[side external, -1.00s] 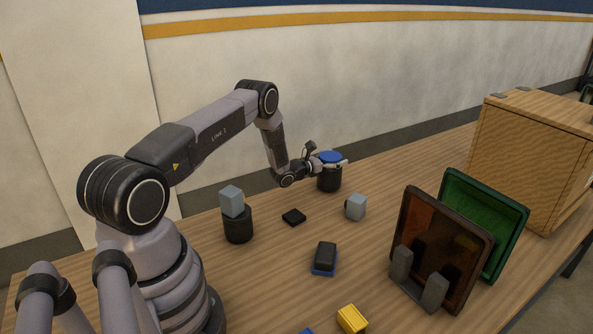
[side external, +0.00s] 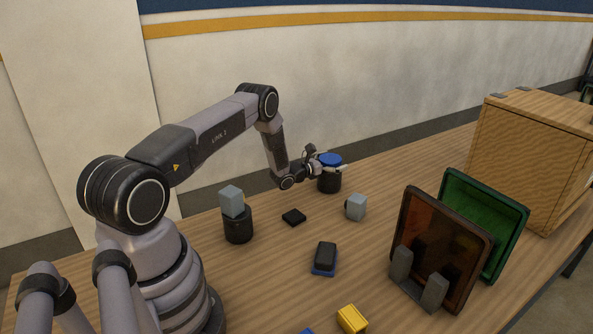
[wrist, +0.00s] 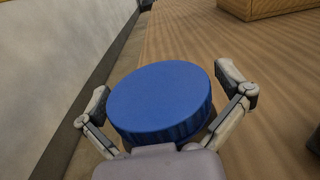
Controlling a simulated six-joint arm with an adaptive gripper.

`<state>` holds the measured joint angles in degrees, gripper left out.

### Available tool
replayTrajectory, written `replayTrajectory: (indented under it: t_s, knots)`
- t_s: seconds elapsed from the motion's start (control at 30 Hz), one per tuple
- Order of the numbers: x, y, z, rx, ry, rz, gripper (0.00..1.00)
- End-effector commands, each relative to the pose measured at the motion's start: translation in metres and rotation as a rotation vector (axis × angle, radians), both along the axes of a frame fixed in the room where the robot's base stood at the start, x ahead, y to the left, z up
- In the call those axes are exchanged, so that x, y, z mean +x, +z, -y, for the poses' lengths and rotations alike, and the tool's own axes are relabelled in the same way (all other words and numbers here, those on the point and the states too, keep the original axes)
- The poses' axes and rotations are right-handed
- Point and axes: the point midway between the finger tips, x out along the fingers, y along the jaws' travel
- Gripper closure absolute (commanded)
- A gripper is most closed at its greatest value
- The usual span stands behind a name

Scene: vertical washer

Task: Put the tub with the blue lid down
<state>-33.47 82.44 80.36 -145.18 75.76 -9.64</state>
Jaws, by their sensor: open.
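The tub with the blue lid (side external: 329,181) is a dark round tub standing upright on the wooden table near the wall. Its blue lid (wrist: 160,101) fills the middle of the wrist view and hides most of the tub's body. My gripper (side external: 322,163) is at the tub's near left side, at about lid height. In the wrist view my gripper (wrist: 172,92) is open, with one finger on each side of the lid and gaps showing between the fingers and the lid.
A grey cube (side external: 231,202) sits on a dark cylinder (side external: 238,225). Another grey block (side external: 356,207), a flat black piece (side external: 293,217), a black-and-blue block (side external: 324,259) and a yellow block (side external: 351,319) lie nearer. Upright panels (side external: 435,250) and a wooden box (side external: 530,160) stand right.

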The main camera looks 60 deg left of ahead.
Motion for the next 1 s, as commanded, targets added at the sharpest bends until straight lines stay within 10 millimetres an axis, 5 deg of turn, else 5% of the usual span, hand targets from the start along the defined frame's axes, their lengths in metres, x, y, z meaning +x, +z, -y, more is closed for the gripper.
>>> replayTrajectory:
  t_s: [0.17,0.6,0.77,0.87,1.0]
  knots:
    - [-0.016,0.002,-0.001,0.000,0.002,-0.002,0.00]
    - [-0.105,0.002,-0.001,-0.001,0.003,-0.002,0.00]
    - [-0.116,0.006,0.001,0.004,-0.010,0.003,0.00]
    - [-0.109,0.028,0.016,0.029,-0.083,0.016,0.00]
    - [-0.089,0.105,0.079,0.138,-0.360,0.046,0.00]
